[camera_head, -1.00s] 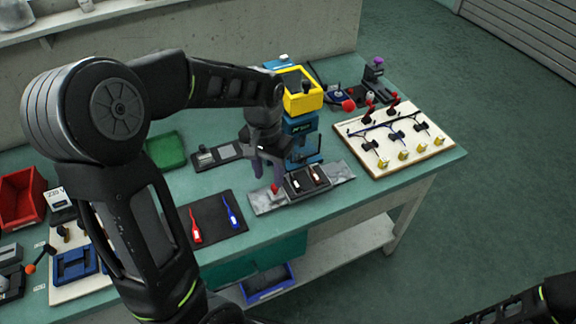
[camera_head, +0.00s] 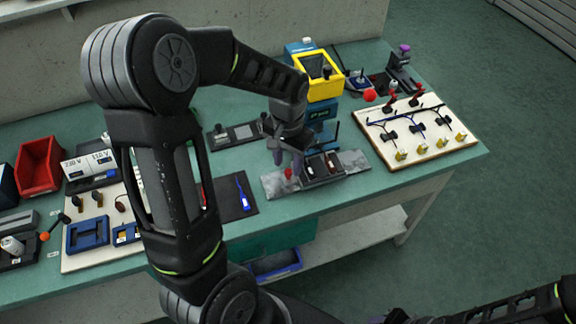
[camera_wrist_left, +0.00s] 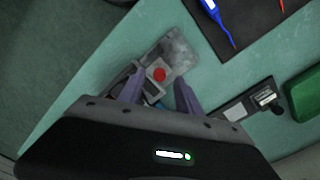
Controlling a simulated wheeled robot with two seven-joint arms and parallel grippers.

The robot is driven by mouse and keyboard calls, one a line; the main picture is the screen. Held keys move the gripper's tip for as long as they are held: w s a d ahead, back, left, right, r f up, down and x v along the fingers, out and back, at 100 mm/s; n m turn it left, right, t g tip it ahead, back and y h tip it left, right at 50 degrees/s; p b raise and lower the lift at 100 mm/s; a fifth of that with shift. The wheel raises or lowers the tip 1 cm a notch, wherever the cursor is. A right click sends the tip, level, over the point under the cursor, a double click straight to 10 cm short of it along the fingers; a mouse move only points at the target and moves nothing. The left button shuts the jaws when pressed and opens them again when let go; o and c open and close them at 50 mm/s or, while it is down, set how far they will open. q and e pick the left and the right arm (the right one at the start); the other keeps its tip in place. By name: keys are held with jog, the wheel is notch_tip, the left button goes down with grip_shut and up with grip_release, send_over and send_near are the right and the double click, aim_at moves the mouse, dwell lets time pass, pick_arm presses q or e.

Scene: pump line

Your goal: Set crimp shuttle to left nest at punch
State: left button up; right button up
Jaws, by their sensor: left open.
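The crimp shuttle (camera_head: 322,167) is a dark carriage with two nests, each holding a small light-and-red piece. It sits on a grey metal slide plate (camera_head: 356,161) in front of the punch (camera_head: 318,78), which has a yellow head and blue body. A red knob (camera_head: 288,174) stands at the shuttle's left end; it also shows in the left wrist view (camera_wrist_left: 160,74). My left gripper (camera_head: 287,167) is open, with its purple fingers on either side of the knob, apparently not touching it.
A black mat (camera_head: 238,205) with a blue tool lies left of the slide. A dark fixture (camera_head: 235,134) lies behind it. A cream board (camera_head: 455,150) with cables and yellow parts is at the right. A red bin (camera_head: 40,165) stands far left.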

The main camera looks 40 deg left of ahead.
pick_arm(q)
jog(key=shift+f, duration=1.3)
grip_shut()
dwell(0.5)
